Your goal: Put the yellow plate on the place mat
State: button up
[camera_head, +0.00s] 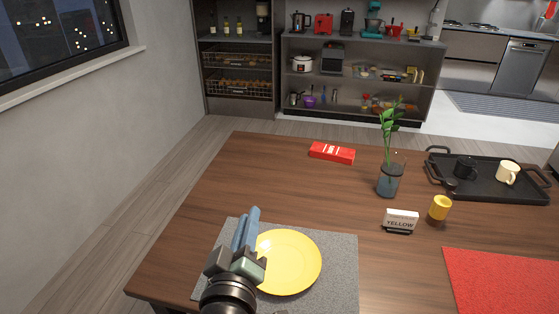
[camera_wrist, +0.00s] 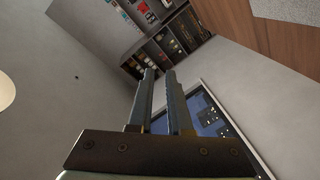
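The yellow plate (camera_head: 289,262) lies flat on the grey place mat (camera_head: 338,296), and its left edge is partly hidden behind my gripper. My gripper (camera_head: 249,214) is at the plate's left side in the head view, with its fingers pointing away toward the back of the room. In the wrist view my gripper (camera_wrist: 160,74) shows its two fingers apart with an empty gap between them.
A red mat (camera_head: 505,283) lies at the right. The table's left side is clear.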

notch_tip(320, 180, up, 19)
jog(key=d+m+t, duration=0.3)
jog(key=m+t, duration=0.1)
jog(key=s+d+r+m+t, duration=0.1)
jog(key=s+r+m+t, duration=0.1)
jog(key=s+r, duration=0.4)
jog(key=s+d+r+m+t, duration=0.1)
jog(key=s+r+t, duration=0.3)
jog(key=r, duration=1)
jog(key=s+m, duration=0.1)
jog(key=s, duration=0.2)
jog(key=shift+d+r+y, duration=0.3)
jog(key=shift+d+y, duration=0.05)
jog(key=shift+y, duration=0.05)
notch_tip(320, 180, up, 8)
jog(key=p, duration=0.8)
jog(key=shift+r+p, duration=0.25)
jog(key=shift+p, duration=0.05)
